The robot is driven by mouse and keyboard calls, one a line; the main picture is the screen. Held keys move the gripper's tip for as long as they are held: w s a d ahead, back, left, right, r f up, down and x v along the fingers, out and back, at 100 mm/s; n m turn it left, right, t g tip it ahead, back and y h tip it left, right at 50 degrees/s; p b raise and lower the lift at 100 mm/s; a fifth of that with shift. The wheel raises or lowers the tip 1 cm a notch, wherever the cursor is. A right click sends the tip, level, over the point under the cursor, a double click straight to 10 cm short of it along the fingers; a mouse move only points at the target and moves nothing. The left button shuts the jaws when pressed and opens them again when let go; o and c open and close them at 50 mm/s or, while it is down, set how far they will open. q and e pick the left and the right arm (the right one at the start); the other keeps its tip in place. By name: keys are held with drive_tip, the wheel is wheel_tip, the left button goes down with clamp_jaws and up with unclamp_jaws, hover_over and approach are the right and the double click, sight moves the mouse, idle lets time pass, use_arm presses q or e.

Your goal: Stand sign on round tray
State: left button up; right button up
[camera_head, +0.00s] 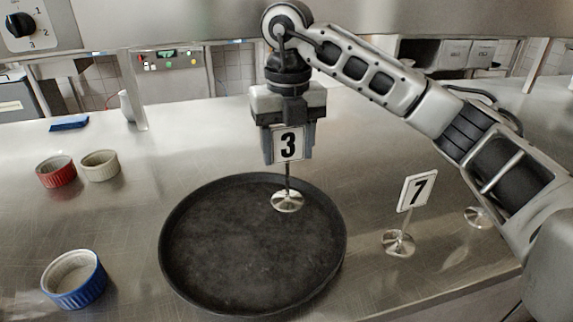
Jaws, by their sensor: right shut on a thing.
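The round tray (215,250) is black with a raised rim and lies on the steel counter. A sign with the number 3 (289,146) has a white plate, a thin stem and a round silver base (287,203). My right gripper (288,155) points down and is shut on this sign, near its plate. The sign is upright, with its base over the tray's upper right part. I cannot tell whether the base touches the tray. A second sign, number 7 (416,191), stands on the counter right of the tray. My left gripper is not in view.
A red ramekin (57,173) and a cream ramekin (100,166) stand at the left, with a blue ramekin (74,280) nearer. A blue item (69,123) lies behind them. Another round silver base (478,217) shows partly behind my right arm. The counter left of the tray has free room.

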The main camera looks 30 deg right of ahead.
sight(287, 165)
drive_tip(key=shift+w+f, duration=0.35)
drive_tip(key=shift+w+d+f, duration=0.15)
drive_tip(key=shift+f, duration=1.55)
drive_tip(key=shift+f, duration=0.2)
drive_tip(key=o, duration=1.4)
drive_tip(key=shift+c, duration=0.2)
wheel_tip(287, 165, up, 12)
drive_tip(key=p, duration=0.1)
drive_tip(key=shift+r+p, duration=0.2)
drive_tip(key=shift+p, duration=0.1)
